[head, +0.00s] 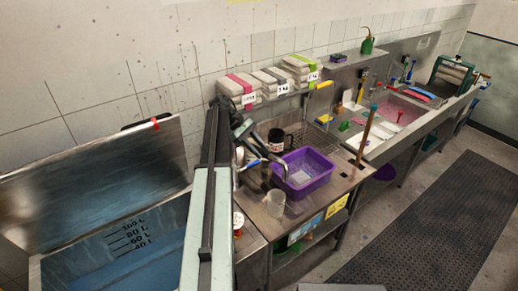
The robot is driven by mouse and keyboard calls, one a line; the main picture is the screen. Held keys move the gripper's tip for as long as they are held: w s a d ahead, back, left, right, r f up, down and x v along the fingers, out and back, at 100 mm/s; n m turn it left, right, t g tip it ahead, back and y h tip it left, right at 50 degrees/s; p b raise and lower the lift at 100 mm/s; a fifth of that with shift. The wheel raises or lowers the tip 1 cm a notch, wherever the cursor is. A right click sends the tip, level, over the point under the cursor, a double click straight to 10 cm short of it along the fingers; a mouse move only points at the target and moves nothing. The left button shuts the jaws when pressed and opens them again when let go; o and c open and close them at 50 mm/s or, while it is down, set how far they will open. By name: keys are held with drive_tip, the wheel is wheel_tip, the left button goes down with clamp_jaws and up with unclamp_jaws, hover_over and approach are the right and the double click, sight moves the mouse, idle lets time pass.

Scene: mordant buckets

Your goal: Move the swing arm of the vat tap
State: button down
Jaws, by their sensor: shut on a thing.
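The steel vat (112,215) stands at the left, with blue liquid inside and litre marks on its wall. The vat tap's grey swing arm (272,157) shows just right of my upright arm. It reaches right and its end bends down over the near left part of the purple basin. My dark gripper (246,131) is at the swing arm, shut on it. The exact contact is small and partly hidden by my own arm. The tap's base is hidden behind my arm.
A purple basin (303,174) and a clear beaker (275,203) stand on the steel bench. A shelf above holds labelled folded bundles (239,88). A sink (398,112) lies farther right. The floor mat (430,215) is clear.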

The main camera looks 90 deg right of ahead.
drive_tip(key=c, duration=1.1)
unclamp_jaws()
drive_tip(key=shift+a, duration=0.1)
drive_tip(key=shift+o, duration=0.2)
drive_tip(key=shift+w+r, duration=0.15)
drive_tip(key=shift+r, duration=0.15)
drive_tip(key=p+v, duration=0.5)
drive_tip(key=v, duration=0.2)
drive_tip(key=shift+r, duration=0.1)
drive_tip(key=shift+w, duration=0.1)
